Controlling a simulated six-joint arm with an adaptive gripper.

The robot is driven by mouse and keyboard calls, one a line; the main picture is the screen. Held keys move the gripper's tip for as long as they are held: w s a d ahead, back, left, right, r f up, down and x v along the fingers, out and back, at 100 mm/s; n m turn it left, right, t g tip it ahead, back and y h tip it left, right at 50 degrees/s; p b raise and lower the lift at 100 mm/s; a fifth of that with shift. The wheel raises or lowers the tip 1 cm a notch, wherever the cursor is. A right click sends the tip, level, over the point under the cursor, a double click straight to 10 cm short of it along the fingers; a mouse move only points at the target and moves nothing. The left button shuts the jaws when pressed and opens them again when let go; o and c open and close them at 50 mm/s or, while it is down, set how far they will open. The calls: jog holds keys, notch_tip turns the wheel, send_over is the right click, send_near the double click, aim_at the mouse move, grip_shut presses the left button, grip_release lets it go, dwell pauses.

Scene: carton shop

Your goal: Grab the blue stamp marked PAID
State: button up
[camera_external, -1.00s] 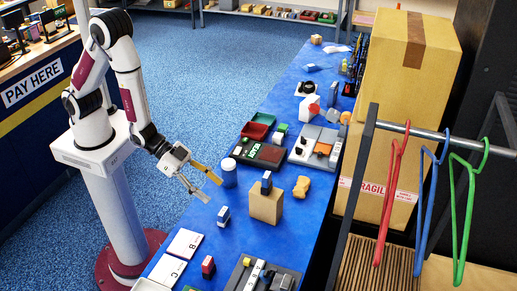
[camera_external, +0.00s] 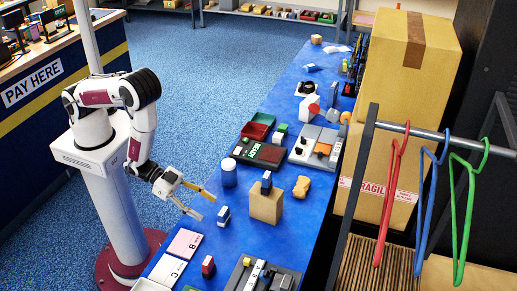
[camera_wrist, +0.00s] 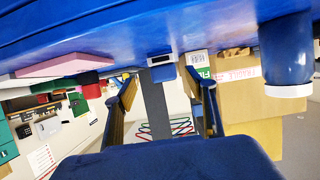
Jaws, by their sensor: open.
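A small blue and white stamp (camera_external: 223,216) stands on the blue table, just right of my gripper (camera_external: 208,209) in the external view. A second blue and white stamp (camera_external: 266,180) stands on a cardboard block (camera_external: 266,206) farther right. I cannot read PAID on either. My gripper is open and empty, low at the table's left edge, its fingers pointing toward the nearer stamp with a small gap. In the tilted wrist view a blue block with a white band (camera_wrist: 162,67) shows beyond and between the spread fingertips.
A blue and white round jar (camera_external: 229,173) stands behind my gripper. Cards marked B (camera_external: 185,243) and C (camera_external: 167,270) lie in front, with a red stamp (camera_external: 208,265) beside them. A yellow-brown sponge-like piece (camera_external: 301,187) lies right of the cardboard block.

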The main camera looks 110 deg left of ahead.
aim_at(223, 217)
dwell(0.4)
jog(key=shift+x, duration=1.25)
jog(key=shift+w, duration=0.1)
jog(key=shift+a+x, duration=0.2)
jog(key=shift+x, duration=2.35)
jog(key=shift+f, duration=0.15)
jog(key=c, duration=1.2)
